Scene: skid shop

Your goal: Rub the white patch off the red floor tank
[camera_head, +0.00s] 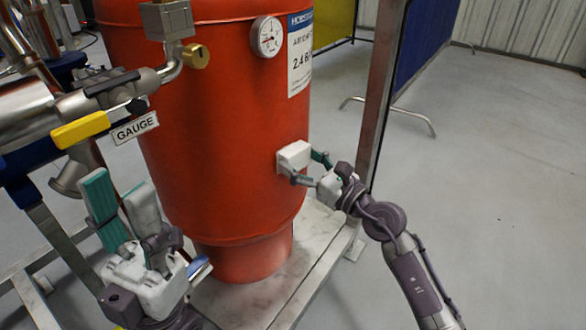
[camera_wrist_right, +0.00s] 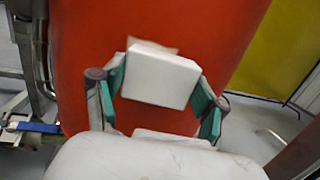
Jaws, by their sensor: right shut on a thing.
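The red tank (camera_head: 215,130) stands upright in the middle of the head view and fills much of the right wrist view (camera_wrist_right: 210,30). My right gripper (camera_head: 303,167) is shut on a white block (camera_head: 294,155), one finger on each side. The block (camera_wrist_right: 160,77) is at the tank's lower right side, touching or very close to it. A pale patch (camera_wrist_right: 150,46) shows on the red surface just above the block in the right wrist view; the block may hide more of it. My left gripper (camera_head: 117,185) is open and empty, pointing up at the lower left of the tank.
A dial gauge (camera_head: 267,36) and a label (camera_head: 300,55) are on the tank's upper right. Pipes, a yellow-handled valve (camera_head: 80,130) and a GAUGE tag (camera_head: 135,128) crowd the left. A metal post (camera_head: 383,90) stands right of the tank. Floor at right is clear.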

